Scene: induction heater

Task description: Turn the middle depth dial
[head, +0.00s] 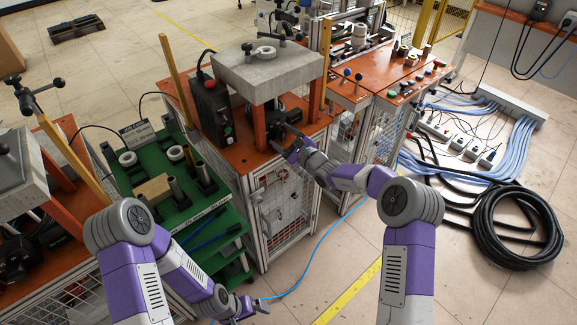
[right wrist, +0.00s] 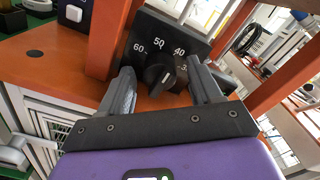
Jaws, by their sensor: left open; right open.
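The middle depth dial (right wrist: 160,75) is a black knob on a dark plate marked 60, 50, 40 and 30 in the right wrist view. It sits under the grey block machine (head: 266,72) on the orange table. My right gripper (right wrist: 160,68) is open, with one finger at each side of the dial in the picture. Whether the fingers touch it, I cannot tell. In the head view, my right gripper (head: 288,147) is at the front of this machine and the dial is too small to make out. My left gripper (head: 246,309) is open and low, away from the machines.
Orange posts (right wrist: 98,38) stand near the dial. A green cart (head: 185,216) with metal cylinders is left of the table. Another similar machine (head: 22,170) is at far left. A blue hose (head: 318,250) and coiled black cable (head: 515,235) lie on the floor.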

